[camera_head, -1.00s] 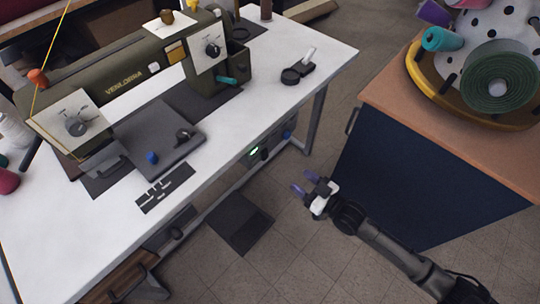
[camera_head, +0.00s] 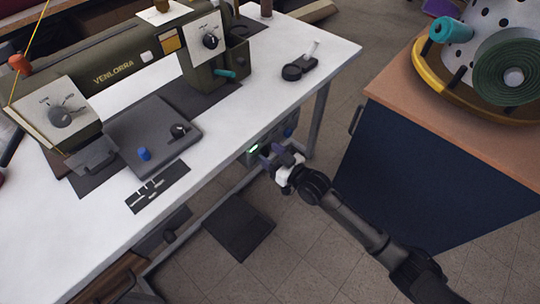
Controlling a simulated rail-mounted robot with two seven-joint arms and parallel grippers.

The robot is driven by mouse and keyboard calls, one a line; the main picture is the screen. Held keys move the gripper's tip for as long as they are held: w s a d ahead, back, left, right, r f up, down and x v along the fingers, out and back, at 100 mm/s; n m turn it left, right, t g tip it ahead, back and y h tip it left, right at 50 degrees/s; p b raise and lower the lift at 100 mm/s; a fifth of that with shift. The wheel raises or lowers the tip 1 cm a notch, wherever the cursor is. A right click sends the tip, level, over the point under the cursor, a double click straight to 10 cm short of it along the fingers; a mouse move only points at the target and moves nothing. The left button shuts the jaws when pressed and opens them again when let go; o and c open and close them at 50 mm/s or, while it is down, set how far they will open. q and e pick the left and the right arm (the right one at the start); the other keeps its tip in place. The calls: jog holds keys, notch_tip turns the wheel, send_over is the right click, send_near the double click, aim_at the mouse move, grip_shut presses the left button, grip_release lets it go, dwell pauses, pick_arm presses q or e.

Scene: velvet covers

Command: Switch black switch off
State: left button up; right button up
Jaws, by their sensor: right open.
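A grey control box (camera_head: 278,138) is mounted under the front edge of the white sewing table. The fingers cover the part of the panel where the black switch sits, so the switch's position cannot be made out. I cannot tell whether the fingers touch it. My left gripper is not in view.
The white table (camera_head: 225,128) carries a green sewing machine (camera_head: 110,75) and a small black tool (camera_head: 298,68). A dark floor pedal (camera_head: 239,226) lies below. A navy cabinet (camera_head: 425,175) with a wooden top stands at right, with open floor between.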

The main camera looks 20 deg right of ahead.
jog(key=shift+w, duration=0.1)
jog(key=shift+c, duration=0.7)
jog(key=c, duration=0.8)
jog(key=shift+f+t+y+b, duration=0.3)
jog(key=shift+f+t+b, duration=0.1)
jog(key=shift+b, duration=0.4)
jog(key=shift+t+y+b, duration=0.3)
jog(key=shift+t+b, duration=0.3)
jog(key=shift+t, duration=0.1)
jog(key=shift+r, duration=0.1)
jog(key=o, duration=0.9)
jog(key=shift+o, duration=0.2)
